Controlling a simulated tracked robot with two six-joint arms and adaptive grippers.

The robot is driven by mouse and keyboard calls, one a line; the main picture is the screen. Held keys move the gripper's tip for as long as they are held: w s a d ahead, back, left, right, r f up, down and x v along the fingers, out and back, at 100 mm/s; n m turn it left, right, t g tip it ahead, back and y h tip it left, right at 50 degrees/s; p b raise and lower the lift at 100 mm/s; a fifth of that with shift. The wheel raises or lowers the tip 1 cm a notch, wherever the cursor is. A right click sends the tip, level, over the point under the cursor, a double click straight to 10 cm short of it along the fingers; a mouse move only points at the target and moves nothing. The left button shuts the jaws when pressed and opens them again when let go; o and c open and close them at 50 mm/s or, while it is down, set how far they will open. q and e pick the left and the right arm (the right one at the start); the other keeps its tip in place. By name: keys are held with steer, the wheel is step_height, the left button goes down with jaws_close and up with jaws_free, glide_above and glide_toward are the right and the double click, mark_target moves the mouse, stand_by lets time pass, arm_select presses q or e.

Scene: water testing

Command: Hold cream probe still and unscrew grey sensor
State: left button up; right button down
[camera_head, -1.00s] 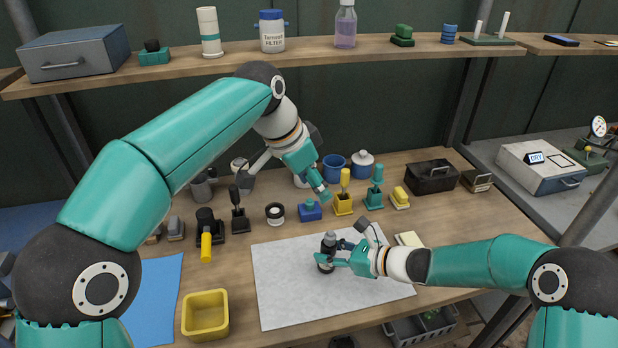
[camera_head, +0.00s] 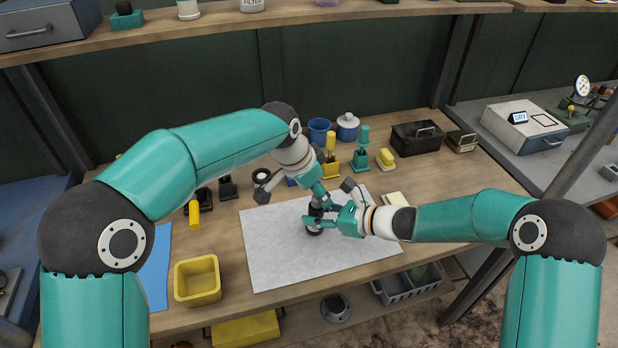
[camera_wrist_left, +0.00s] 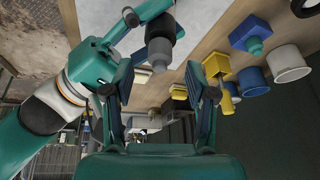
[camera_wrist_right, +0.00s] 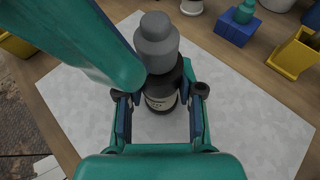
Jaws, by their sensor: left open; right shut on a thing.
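The cream probe (camera_wrist_right: 160,100) stands upright on the pale mat, a dark body with a cream label in the right wrist view. The grey sensor (camera_wrist_right: 157,42) sits on its top; it also shows in the left wrist view (camera_wrist_left: 159,52). My right gripper (camera_head: 322,221) is shut on the probe body from the right. My left gripper (camera_head: 319,199) is open, just above and beside the sensor. In the left wrist view its fingers (camera_wrist_left: 157,76) point toward the sensor, one on either side; contact cannot be told.
The pale mat (camera_head: 275,265) is mostly clear. A yellow bin (camera_head: 197,280) stands left of it. A black box (camera_head: 416,137) is at the back right.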

arm_select(q)
steer(key=shift+x, duration=1.1)
jaws_close()
steer(key=c, duration=0.9)
jaws_free()
jaws_close()
steer(key=shift+r, duration=0.75)
steer(key=shift+d+r, duration=0.15)
steer(key=shift+r, duration=1.7)
